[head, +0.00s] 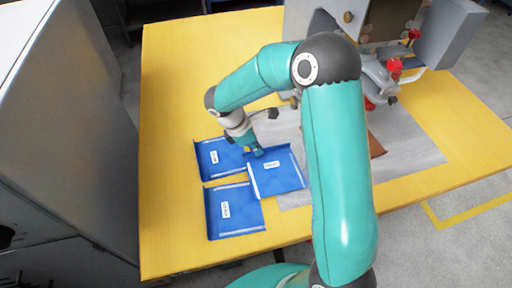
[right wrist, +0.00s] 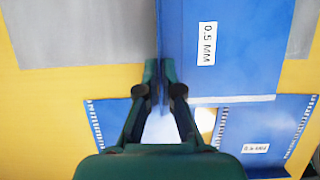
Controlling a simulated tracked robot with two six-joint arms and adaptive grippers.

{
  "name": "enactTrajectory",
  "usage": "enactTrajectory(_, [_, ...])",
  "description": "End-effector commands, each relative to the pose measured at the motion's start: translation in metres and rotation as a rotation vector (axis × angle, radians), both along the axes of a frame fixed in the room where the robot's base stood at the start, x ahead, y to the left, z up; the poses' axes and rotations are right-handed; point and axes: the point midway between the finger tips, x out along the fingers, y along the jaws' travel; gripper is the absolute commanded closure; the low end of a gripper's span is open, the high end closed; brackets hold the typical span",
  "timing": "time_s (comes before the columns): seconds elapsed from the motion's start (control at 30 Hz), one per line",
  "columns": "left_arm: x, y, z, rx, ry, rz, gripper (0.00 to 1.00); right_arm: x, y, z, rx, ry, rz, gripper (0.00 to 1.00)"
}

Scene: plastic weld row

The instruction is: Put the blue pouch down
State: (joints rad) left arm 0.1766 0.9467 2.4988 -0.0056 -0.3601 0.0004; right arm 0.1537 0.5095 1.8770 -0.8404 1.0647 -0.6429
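A blue pouch (head: 285,183) with a white label is at my right gripper (head: 254,150) in the head view, over the yellow table and the edge of a grey mat. In the right wrist view the pouch (right wrist: 245,55) reads "0.5 MM". My right gripper (right wrist: 160,75) has its fingertips close together on the pouch's raised edge. Whether the pouch touches the surface below is unclear. Two other blue pouches lie on the table, one at the upper left (head: 208,168) and one at the lower left (head: 236,221). My left gripper is not in view.
The yellow table (head: 165,100) is clear along its left and back. A grey mat (head: 415,150) lies at the right, under a machine with red knobs (head: 393,68). A brown piece (head: 376,147) lies by my right arm. A grey cabinet (head: 65,120) stands at left.

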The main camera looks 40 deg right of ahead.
Motion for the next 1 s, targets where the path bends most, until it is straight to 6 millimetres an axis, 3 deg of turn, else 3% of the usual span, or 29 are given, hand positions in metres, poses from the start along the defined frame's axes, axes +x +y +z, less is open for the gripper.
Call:
enactTrajectory(0.47, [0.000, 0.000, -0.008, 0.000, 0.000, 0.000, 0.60, 0.000, 0.000, -0.009, 0.000, 0.000, -0.001, 1.00])
enactTrajectory(0.5, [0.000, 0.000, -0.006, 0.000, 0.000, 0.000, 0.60, 0.000, -0.001, -0.007, 0.000, 0.000, -0.001, 0.90])
enactTrajectory(0.63, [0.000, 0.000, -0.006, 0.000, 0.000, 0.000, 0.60, 0.000, -0.001, -0.007, 0.000, 0.000, -0.001, 0.69])
enactTrajectory(1.0, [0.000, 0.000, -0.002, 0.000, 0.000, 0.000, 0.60, 0.000, -0.001, -0.003, 0.000, -0.001, -0.002, 0.69])
